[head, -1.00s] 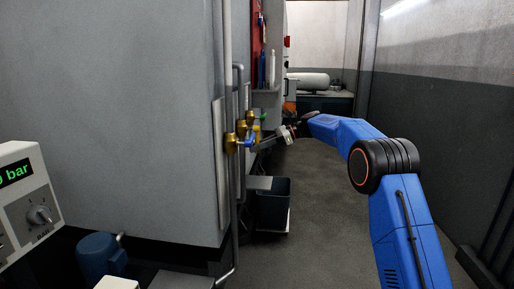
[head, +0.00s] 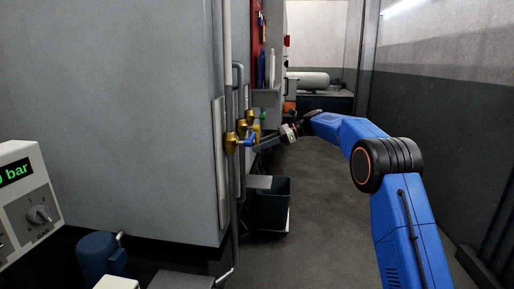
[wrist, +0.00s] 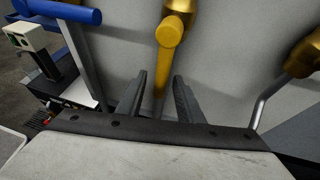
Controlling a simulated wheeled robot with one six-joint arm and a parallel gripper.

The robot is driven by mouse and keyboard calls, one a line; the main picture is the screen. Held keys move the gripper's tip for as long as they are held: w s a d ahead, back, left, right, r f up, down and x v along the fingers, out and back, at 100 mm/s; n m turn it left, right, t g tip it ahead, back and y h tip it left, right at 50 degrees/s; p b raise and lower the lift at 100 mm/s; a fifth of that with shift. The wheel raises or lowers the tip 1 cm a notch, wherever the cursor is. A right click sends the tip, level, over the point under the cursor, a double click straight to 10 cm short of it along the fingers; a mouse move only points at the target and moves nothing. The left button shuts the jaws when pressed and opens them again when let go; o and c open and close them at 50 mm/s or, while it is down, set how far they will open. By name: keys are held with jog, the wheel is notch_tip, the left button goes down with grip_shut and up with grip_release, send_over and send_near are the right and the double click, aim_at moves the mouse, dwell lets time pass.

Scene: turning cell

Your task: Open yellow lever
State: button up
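The yellow lever (head: 256,131) is on the middle of several brass valves on the side of the grey cabinet. In the wrist view, the yellow lever (wrist: 170,35) hangs down from its brass valve body, its round end facing the camera. My gripper (wrist: 158,85) is open, with one dark finger on each side of the lever's lower part. A gap shows between the lever and each finger. In the head view, my gripper (head: 262,143) is at the valves, small and partly hidden by the blue lever.
A blue lever (wrist: 62,12) sticks out to the left of the yellow one, and another brass valve (wrist: 305,55) is on the right. A green lever (head: 263,114) is farther back. A dark bin (head: 273,205) stands below. The floor to the right is clear.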

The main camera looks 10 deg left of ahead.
jog(key=v, duration=1.6)
jog(key=shift+r, duration=0.1)
jog(key=shift+s, duration=0.1)
jog(key=s+d+n+t+h, duration=0.25)
jog(key=s+d, duration=0.25)
jog(key=s, duration=1.1)
jog(key=s+d+n+t+h, duration=0.2)
jog(key=s+d+n+h, duration=0.25)
jog(key=s, duration=1.05)
jog(key=s+d+f+n+t+h, duration=0.1)
jog(key=s+d+f, duration=0.4)
jog(key=s, duration=0.5)
jog(key=s+d+f+n+h, duration=0.3)
jog(key=s+f, duration=0.5)
jog(key=s, duration=0.3)
jog(key=s+d+f+n+t+h, duration=0.1)
jog(key=s+d+f+n, duration=0.4)
jog(key=s, duration=0.6)
jog(key=shift+s+d+f+t+h, duration=0.25)
jog(key=shift+d+f+t+h, duration=0.1)
jog(key=shift+d+f+h, duration=0.45)
